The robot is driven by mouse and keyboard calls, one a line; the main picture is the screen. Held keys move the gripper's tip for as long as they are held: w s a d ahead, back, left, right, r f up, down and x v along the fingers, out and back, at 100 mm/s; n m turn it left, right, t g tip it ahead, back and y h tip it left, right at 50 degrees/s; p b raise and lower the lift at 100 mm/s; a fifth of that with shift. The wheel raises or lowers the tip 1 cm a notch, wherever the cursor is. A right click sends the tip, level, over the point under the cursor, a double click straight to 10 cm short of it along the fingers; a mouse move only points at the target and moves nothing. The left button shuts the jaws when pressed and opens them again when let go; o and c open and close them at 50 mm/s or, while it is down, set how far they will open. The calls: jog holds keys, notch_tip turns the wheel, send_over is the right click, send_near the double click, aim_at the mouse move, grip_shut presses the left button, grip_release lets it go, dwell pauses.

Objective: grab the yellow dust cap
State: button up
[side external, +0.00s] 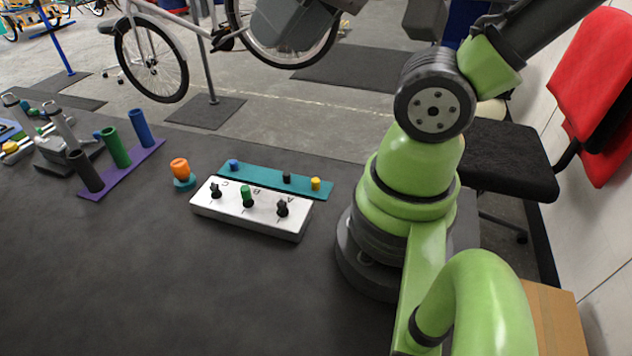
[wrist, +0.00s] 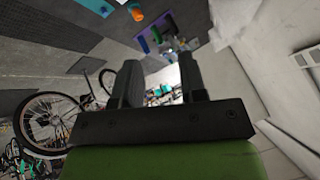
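The yellow dust cap (side external: 315,184) is a small cap on the right end of a teal strip (side external: 262,176). A black cap (side external: 287,178) and a blue cap (side external: 233,165) are on the same strip. In front is a white block (side external: 250,218) lettered A, B and C. A green cap (side external: 246,197) stands in its middle, with black fittings on both sides. In the wrist view, my gripper (wrist: 159,62) has its two fingers wide apart with nothing between them. I cannot make out the yellow cap in that view. My gripper is not clearly visible in the side view.
An orange piece (side external: 180,168) on a teal base stands left of the block. A purple holder (side external: 120,170) with black, green and blue tubes is farther left. A bicycle (side external: 160,60) is behind the table. The table front (side external: 190,290) is clear.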

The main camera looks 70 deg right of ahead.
jog(key=shift+o, duration=0.4)
jog(key=n+g+h, duration=0.2)
jog(key=n+g, duration=0.2)
jog(key=g, duration=0.3)
send_over(316, 180)
notch_tip(316, 180, down, 20)
jog(key=f, duration=0.1)
jog(key=shift+f, duration=4.8)
grip_shut()
